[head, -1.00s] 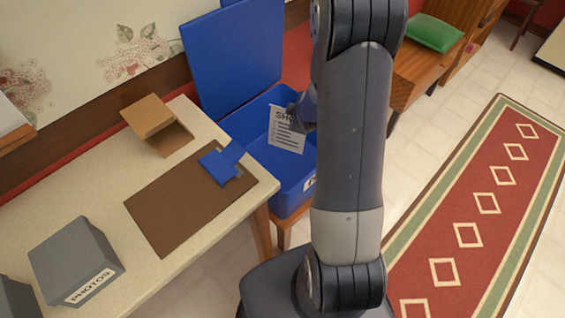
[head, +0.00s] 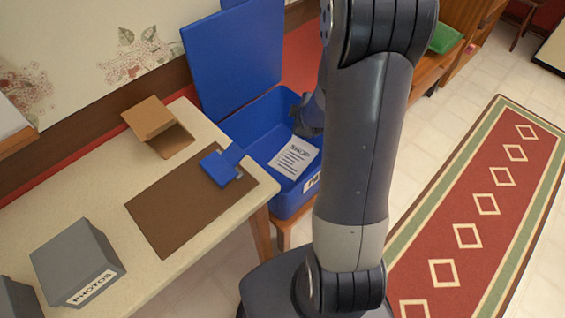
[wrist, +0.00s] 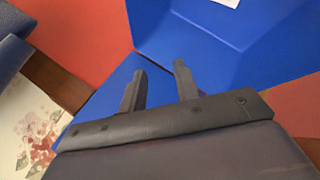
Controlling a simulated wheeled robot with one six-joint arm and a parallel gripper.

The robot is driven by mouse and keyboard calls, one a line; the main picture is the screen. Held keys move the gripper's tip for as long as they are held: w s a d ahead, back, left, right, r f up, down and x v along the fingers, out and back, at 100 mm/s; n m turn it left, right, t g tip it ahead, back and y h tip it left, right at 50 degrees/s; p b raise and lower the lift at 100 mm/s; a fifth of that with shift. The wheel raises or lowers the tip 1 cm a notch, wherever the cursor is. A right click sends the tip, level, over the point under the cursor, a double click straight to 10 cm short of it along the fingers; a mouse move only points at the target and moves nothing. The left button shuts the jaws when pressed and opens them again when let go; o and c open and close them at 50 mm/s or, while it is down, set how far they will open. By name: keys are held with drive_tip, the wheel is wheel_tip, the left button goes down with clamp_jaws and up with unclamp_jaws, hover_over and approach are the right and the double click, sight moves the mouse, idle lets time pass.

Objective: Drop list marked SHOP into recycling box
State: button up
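The list marked SHOP (head: 294,157) is a white sheet lying inside the blue recycling box (head: 312,183), seen in the head view. A corner of white paper (wrist: 228,2) shows at the top of the wrist view, against the blue box. My gripper (wrist: 159,80) is open and empty in the wrist view, its two dark fingers apart over the blue lid and box. In the head view my gripper is at the box's far right side, partly hidden by my arm. The box's blue lid (head: 232,62) stands open at the back.
The table (head: 75,185) at left holds a brown mat (head: 165,215), a blue object (head: 221,167), an open cardboard box (head: 150,117) and a grey box marked PHOTOS (head: 75,250). A red patterned rug (head: 480,215) lies on the tiled floor at right.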

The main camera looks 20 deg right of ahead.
drive_tip(key=p+v, duration=0.1)
drive_tip(key=v, duration=0.4)
drive_tip(key=shift+s+r, duration=0.25)
drive_tip(key=shift+r, duration=0.05)
drive_tip(key=b+x, duration=0.2)
drive_tip(key=x, duration=0.9)
drive_tip(key=shift+s+r+p, duration=0.1)
drive_tip(key=shift+r+p, duration=1.5)
drive_tip(key=shift+r, duration=0.4)
drive_tip(key=shift+f, duration=0.1)
